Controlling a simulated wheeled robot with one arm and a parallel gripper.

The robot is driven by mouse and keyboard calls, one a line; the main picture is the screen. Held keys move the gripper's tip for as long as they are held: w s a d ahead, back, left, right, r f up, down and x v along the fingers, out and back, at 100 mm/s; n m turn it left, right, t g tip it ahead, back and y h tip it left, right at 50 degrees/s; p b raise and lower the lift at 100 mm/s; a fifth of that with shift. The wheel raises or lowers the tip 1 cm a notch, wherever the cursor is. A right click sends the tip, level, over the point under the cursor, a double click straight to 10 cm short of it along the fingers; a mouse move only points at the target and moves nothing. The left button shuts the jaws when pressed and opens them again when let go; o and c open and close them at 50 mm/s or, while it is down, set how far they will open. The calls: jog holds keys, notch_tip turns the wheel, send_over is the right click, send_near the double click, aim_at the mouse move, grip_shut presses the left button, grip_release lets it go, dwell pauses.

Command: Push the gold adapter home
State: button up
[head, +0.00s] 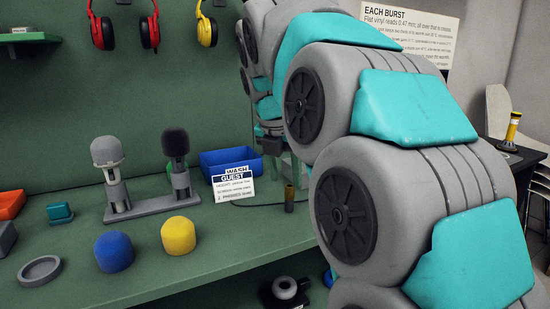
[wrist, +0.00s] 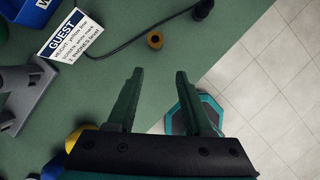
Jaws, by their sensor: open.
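In the wrist view the gold adapter (wrist: 155,41) is seen from above as a gold ring around a dark hole. My gripper (wrist: 159,72) is open and empty, its two green fingers pointing toward the adapter. The adapter lies just beyond the fingertips in the picture, roughly in line with the gap, apart from both fingers. In the head view my arm hides most of the gripper.
A black cable with a dark plug (wrist: 203,9) runs past the adapter. A GUEST sign (head: 233,186) and blue bin (head: 230,160) stand to the left. The microphone stand (head: 150,207), blue cap (head: 114,251) and yellow cap (head: 178,235) are farther left. The bench edge is near.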

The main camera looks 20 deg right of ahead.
aim_at(289, 188)
jog(key=shift+n, duration=0.7)
jog(key=w+d+f+b, duration=0.2)
jog(key=w+f, duration=0.1)
jog(key=shift+w+d+f, duration=0.1)
jog(key=shift+d+f, duration=0.05)
jog(key=shift+f, duration=0.15)
jog(key=shift+p+x, duration=0.3)
jog(key=shift+x, duration=0.95)
jog(key=shift+w, duration=0.15)
grip_shut()
jog(key=shift+r, duration=0.1)
jog(key=shift+r+p, duration=0.8)
jog(key=shift+r, duration=1.95)
jog(key=shift+d, duration=0.1)
